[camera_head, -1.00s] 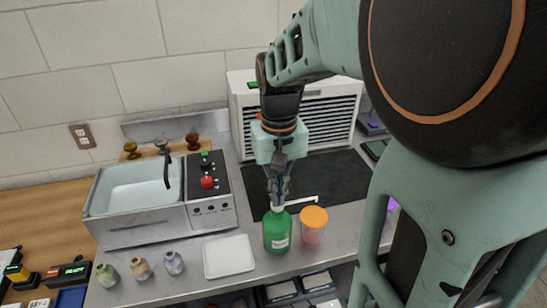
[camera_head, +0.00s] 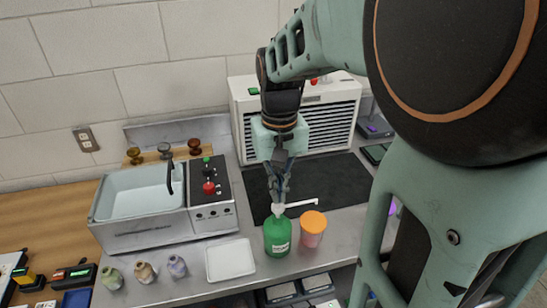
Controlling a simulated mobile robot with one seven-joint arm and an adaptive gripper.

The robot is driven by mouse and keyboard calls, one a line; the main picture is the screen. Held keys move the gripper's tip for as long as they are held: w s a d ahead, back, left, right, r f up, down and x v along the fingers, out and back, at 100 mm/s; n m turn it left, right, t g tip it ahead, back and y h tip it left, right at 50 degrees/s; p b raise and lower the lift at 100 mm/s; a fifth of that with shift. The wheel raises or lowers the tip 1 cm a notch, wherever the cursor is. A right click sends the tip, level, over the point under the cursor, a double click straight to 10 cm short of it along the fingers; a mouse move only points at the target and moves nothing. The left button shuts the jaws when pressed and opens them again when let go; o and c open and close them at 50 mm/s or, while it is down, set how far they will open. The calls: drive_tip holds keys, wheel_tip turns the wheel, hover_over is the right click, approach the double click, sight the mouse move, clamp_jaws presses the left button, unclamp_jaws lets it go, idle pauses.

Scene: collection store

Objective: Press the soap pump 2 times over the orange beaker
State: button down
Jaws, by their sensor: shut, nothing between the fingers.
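The green soap bottle (camera_head: 277,239) stands upright on the metal counter. Its white pump head (camera_head: 278,210) is on top, with a thin spout (camera_head: 301,204) pointing right. The orange beaker (camera_head: 312,228) stands just right of the bottle, with an orange top and a paler body. The spout's tip appears above the beaker's back edge. My gripper (camera_head: 278,199) points down, shut and empty, directly above the pump head. I cannot tell whether the fingertips touch the pump.
A white tray (camera_head: 230,261) lies left of the bottle, with several small vases (camera_head: 146,272) further left. A sink (camera_head: 135,193) and control panel (camera_head: 210,196) stand behind. A dark mat (camera_head: 335,180) and a white vented unit (camera_head: 325,122) are behind the bottle.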

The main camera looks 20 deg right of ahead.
sight(278, 205)
drive_tip(key=shift+f, duration=0.1)
idle(0.3)
drive_tip(key=shift+f+b, duration=1.2)
drive_tip(key=shift+f, duration=0.45)
drive_tip(key=shift+r, duration=0.2)
drive_tip(key=shift+r+p, duration=1.45)
drive_tip(key=shift+r, duration=0.1)
wheel_tip(278, 205, up, 6)
drive_tip(key=p, duration=0.5)
